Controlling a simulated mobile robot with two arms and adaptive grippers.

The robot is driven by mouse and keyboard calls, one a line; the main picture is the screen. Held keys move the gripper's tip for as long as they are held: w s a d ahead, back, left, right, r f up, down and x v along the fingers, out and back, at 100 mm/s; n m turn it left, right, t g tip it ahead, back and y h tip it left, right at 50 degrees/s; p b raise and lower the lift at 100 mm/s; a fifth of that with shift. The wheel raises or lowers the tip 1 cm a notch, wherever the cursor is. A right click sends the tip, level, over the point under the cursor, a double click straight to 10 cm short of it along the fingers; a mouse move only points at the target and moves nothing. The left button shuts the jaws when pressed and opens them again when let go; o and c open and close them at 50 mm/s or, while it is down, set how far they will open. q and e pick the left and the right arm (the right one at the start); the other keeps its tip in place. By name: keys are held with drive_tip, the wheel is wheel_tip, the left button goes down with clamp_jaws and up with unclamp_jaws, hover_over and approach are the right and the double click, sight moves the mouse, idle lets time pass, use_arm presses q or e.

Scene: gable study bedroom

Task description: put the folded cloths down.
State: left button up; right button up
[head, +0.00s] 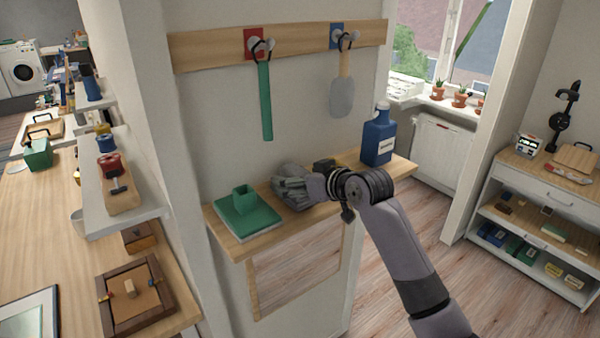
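My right arm comes in from the lower right and ends at a small wooden wall shelf (290,226). Its dark wrist and gripper (337,180) are over the shelf's middle. The fingers are not clear, so I cannot tell whether they are open or shut. A grey, crumpled, glove-like shape (290,192) lies at the gripper's left; I cannot tell whether they touch. A flat green piece (250,222) with a pale underside and a hollow green block on top lies at the shelf's left end. I cannot make out folded cloths for certain. My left gripper is not in view.
A blue bottle (378,138) stands at the shelf's right end. A green-handled tool (265,100) and a grey-bladed tool (342,97) hang from a wooden rail (210,47) above. A long wooden worktop (40,230) is at left, a white shelf unit (545,200) at right. Floor between is clear.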

drive_tip(key=shift+f, duration=0.2)
drive_tip(key=o, duration=1.2)
drive_tip(key=shift+c, duration=0.2)
drive_tip(key=shift+d+r, duration=0.1)
drive_tip(key=shift+r, duration=0.1)
drive_tip(key=b+v, duration=0.3)
drive_tip(key=v, duration=0.9)
drive_tip(key=shift+f, duration=0.1)
